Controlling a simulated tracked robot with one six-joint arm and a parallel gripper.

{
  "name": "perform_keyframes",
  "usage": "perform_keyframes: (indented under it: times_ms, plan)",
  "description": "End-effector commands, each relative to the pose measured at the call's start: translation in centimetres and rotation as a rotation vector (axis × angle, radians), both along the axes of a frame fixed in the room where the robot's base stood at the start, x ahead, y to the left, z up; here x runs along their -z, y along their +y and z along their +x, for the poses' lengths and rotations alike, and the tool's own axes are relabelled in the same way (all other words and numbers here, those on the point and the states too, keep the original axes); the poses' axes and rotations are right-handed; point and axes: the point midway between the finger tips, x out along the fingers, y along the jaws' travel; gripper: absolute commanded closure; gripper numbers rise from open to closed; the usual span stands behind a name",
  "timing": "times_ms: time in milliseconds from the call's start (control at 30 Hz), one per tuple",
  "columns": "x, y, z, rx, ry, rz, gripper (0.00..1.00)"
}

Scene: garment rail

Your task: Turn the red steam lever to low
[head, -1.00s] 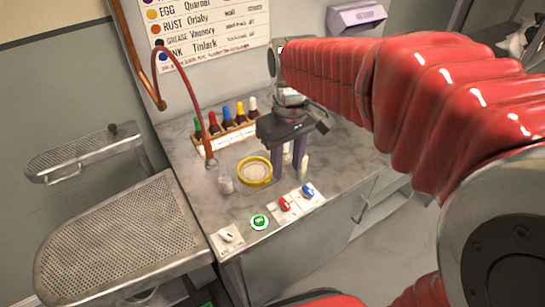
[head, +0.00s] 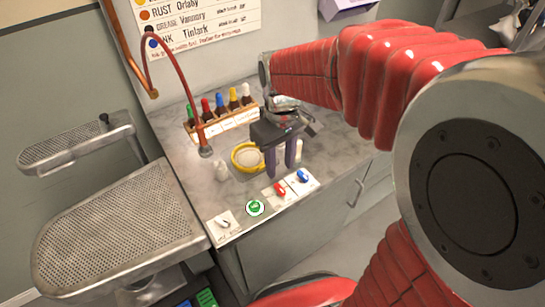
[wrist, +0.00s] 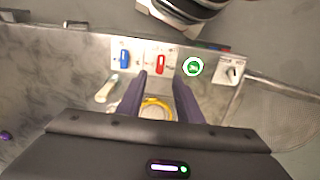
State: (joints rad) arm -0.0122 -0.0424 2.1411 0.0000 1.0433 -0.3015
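The red steam lever (head: 279,188) sits on a white plate near the front edge of the marble counter, between a blue lever and a round green button. My gripper (head: 281,172) points down above the counter, just behind the red lever. Its two purple fingers (wrist: 158,82) are apart with nothing between them. The gripper does not appear to touch the lever. The plate's markings are too small to read.
The blue lever (head: 303,175) is right beside the red one. The green button (head: 255,208) and a white switch plate (head: 224,225) are on the left. A yellow ring (head: 247,157) and a bottle rack (head: 222,122) are behind. A perforated ironing board (head: 115,230) is at left.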

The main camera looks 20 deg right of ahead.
Motion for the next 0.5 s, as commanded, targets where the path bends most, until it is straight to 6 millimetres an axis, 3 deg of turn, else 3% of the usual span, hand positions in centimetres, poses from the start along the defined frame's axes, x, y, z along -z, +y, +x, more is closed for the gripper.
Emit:
perform_keyframes:
  times_ms: [500]
  plan:
    - [7.6,0.0,0.0,-0.001,0.002,0.0,0.67]
